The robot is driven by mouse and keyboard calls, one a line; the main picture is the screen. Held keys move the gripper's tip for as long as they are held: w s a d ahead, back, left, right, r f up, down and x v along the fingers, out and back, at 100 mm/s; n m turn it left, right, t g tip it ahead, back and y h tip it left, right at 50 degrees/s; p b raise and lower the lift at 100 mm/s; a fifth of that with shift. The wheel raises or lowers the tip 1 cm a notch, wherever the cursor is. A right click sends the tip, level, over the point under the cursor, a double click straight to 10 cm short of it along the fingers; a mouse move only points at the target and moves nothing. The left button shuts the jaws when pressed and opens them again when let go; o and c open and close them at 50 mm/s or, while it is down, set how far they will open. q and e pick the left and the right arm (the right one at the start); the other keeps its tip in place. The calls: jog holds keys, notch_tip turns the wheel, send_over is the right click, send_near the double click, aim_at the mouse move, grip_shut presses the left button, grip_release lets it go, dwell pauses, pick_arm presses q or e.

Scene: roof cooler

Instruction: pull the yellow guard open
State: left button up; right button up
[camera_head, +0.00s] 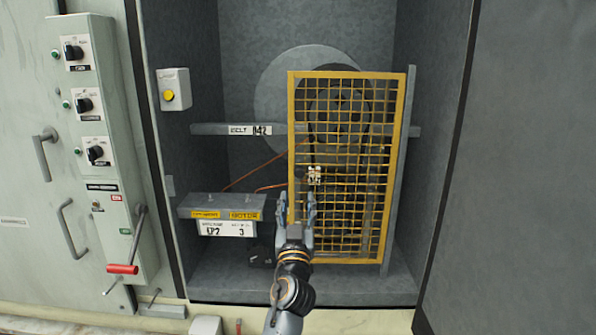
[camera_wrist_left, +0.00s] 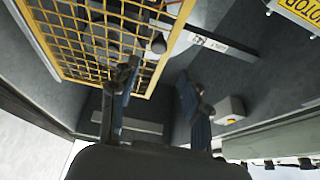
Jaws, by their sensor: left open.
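The yellow guard (camera_head: 345,75) is a mesh panel in a yellow frame, in front of a grey wheel in the cabinet recess. It stands upright. My left gripper (camera_head: 297,207) is open at the lower part of the guard's left edge, one finger on each side of that edge in the picture. In the left wrist view the guard's frame bar (camera_wrist_left: 166,52) runs down between the two spread fingers of the gripper (camera_wrist_left: 160,88). I cannot tell whether a finger touches it. My right gripper is not in view.
A grey box with yellow labels (camera_head: 227,215) sits left of the gripper. A yellow-button box (camera_head: 173,90) is on the recess's left wall. A grey crossbar (camera_head: 210,129) runs behind the guard. A red-handled lever (camera_head: 123,269) is at the left; a dark grey panel (camera_head: 525,150) fills the right.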

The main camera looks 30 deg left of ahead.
aim_at(300, 174)
pick_arm(q)
jog(key=p+x, duration=0.1)
jog(key=x, duration=0.8)
jog(key=shift+w+d+f+p, duration=0.1)
jog(key=shift+d+f+p, duration=0.05)
jog(key=shift+p, duration=0.25)
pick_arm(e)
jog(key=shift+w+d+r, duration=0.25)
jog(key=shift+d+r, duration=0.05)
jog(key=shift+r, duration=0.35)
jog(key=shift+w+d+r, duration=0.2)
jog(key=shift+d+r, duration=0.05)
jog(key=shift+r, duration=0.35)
pick_arm(q)
grip_shut()
